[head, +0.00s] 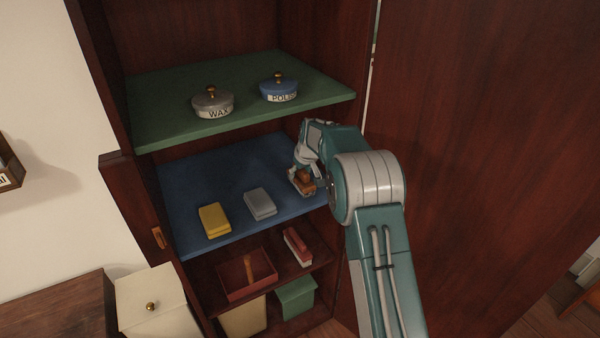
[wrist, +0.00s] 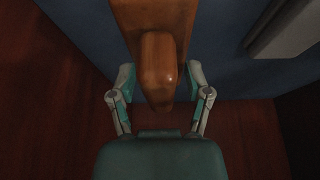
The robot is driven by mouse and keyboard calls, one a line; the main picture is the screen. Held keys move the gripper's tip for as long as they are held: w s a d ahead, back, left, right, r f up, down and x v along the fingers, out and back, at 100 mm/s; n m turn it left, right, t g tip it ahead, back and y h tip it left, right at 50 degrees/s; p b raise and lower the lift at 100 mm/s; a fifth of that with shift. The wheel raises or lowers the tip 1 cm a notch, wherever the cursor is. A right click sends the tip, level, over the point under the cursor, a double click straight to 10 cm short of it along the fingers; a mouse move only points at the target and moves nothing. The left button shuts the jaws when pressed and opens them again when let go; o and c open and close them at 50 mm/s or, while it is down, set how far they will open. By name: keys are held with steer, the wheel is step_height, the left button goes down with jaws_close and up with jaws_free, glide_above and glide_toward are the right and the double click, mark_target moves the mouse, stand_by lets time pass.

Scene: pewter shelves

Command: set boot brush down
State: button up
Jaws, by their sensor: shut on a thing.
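The boot brush (wrist: 157,60) is brown wood with a rounded handle, large in the wrist view. In the head view it shows as a small brown piece (head: 304,177) at the right end of the blue shelf surface (head: 235,175). My gripper (wrist: 160,82) has a finger on each side of the brush and is shut on it. In the head view my gripper (head: 305,184) is low over the blue surface, near its front right edge. I cannot tell whether the brush touches the surface. Its bristles are hidden in the wrist view.
A grey block (head: 260,203) and a yellow block (head: 214,220) lie left of the brush. The green shelf (head: 170,115) above holds a WAX tin (head: 212,103) and a POLISH tin (head: 278,88). Below are a red tray (head: 232,290) and a red-and-white brush (head: 297,246).

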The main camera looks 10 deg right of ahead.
steer(key=shift+a+f, duration=0.2)
steer(key=shift+f, duration=0.35)
steer(key=shift+d, duration=0.1)
steer(key=o, duration=1.2)
